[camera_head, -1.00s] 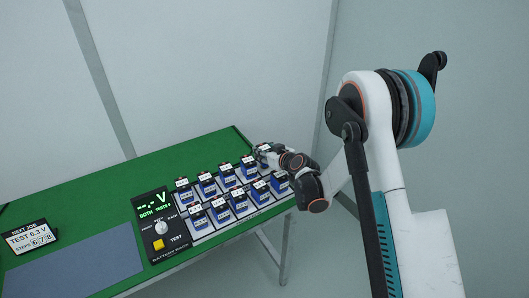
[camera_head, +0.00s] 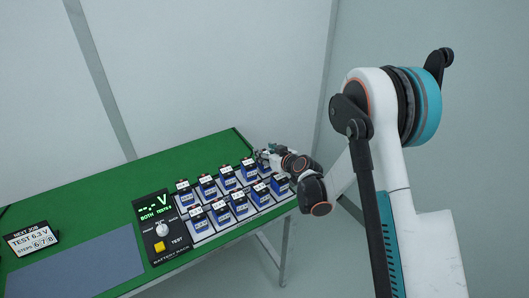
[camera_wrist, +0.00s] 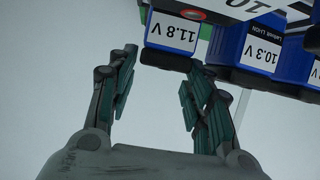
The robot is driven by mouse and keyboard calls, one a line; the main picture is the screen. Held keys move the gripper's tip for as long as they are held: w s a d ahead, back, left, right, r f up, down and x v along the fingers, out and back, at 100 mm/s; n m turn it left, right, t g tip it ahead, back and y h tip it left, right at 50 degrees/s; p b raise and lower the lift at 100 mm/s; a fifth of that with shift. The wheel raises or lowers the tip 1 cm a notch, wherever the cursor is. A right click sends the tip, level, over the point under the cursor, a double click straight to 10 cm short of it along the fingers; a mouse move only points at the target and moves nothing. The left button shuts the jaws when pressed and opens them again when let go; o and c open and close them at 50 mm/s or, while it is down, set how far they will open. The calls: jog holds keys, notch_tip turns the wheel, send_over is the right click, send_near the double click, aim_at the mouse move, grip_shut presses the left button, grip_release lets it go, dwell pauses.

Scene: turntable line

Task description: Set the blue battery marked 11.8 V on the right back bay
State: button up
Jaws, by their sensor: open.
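The blue battery marked 11.8 V (camera_wrist: 166,58) shows upside down at the top of the wrist view, its white label towards the camera. My gripper (camera_wrist: 158,72) is open, its two fingers spread below and to either side of that battery, with nothing clasped between them. In the head view my gripper (camera_head: 261,154) is at the right back end of the battery rack (camera_head: 205,239). It hides much of the right back bay there, so I cannot tell from this view which bay the 11.8 V battery is in.
A blue battery marked 10.3 V (camera_wrist: 262,52) is beside it in the wrist view. Several batteries stand in two rows on the rack. The tester panel (camera_head: 159,215) has a dial and a yellow button. The green table (camera_head: 120,180) is clear behind the rack.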

jog(key=p+v, duration=0.1)
jog(key=v, duration=0.9)
jog(key=shift+s+d+r, duration=0.1)
jog(key=shift+s+d, duration=0.15)
jog(key=shift+r, duration=0.1)
jog(key=shift+s+d+r, duration=0.1)
jog(key=shift+r, duration=0.3)
jog(key=s+d+r+m+g+h, duration=0.1)
jog(key=s+d+r+h, duration=0.1)
jog(key=s+d+r, duration=0.35)
jog(key=s+d+r+m+g+h, duration=0.1)
jog(key=s+d+r+m, duration=0.1)
jog(key=s+r, duration=0.65)
jog(key=s+d+r+m+g+h, duration=0.1)
jog(key=s+d, duration=0.3)
jog(key=s, duration=0.6)
jog(key=s+d+r+m+g+h, duration=0.1)
jog(key=s+d, duration=0.4)
jog(key=s, duration=0.5)
jog(key=shift+s+r+m+h, duration=0.25)
jog(key=shift+r+m+h, duration=0.1)
jog(key=shift+m+h, duration=0.7)
jog(key=shift+d+f, duration=0.1)
